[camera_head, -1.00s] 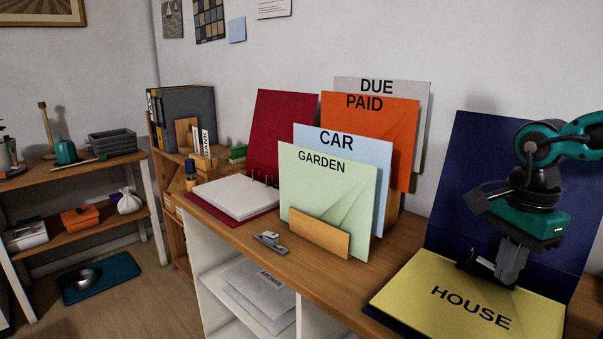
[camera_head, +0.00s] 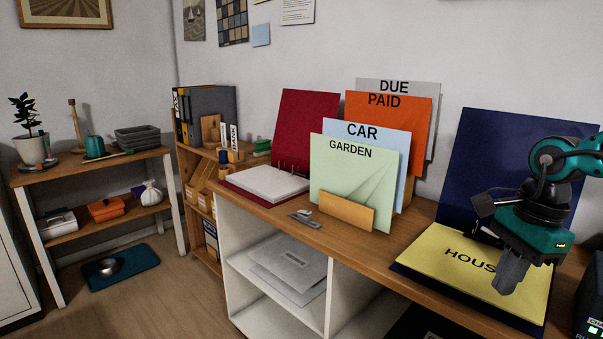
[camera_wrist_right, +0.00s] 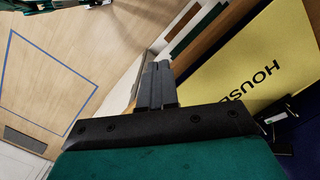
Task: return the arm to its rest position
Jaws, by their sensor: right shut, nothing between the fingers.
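My right gripper (camera_head: 508,274) is shut and empty. In the head view it hangs in front of the yellow HOUSE folder (camera_head: 430,250), at the right. Its closed fingers also show in the right wrist view (camera_wrist_right: 156,82), with the HOUSE folder (camera_wrist_right: 262,60) to their right and the floor to their left. The folder lies on the open dark blue binder (camera_head: 505,165), whose back cover stands against the wall. My gripper hides part of the folder's lettering. My left gripper is not in view.
Upright GARDEN (camera_head: 345,180), CAR, PAID and DUE folders stand in a wooden holder (camera_head: 346,212). An open red binder (camera_head: 308,128) and a hole punch (camera_head: 304,218) are left of them. A dark box (camera_head: 590,305) stands at the lower right. Floor (camera_head: 180,300) is clear in front.

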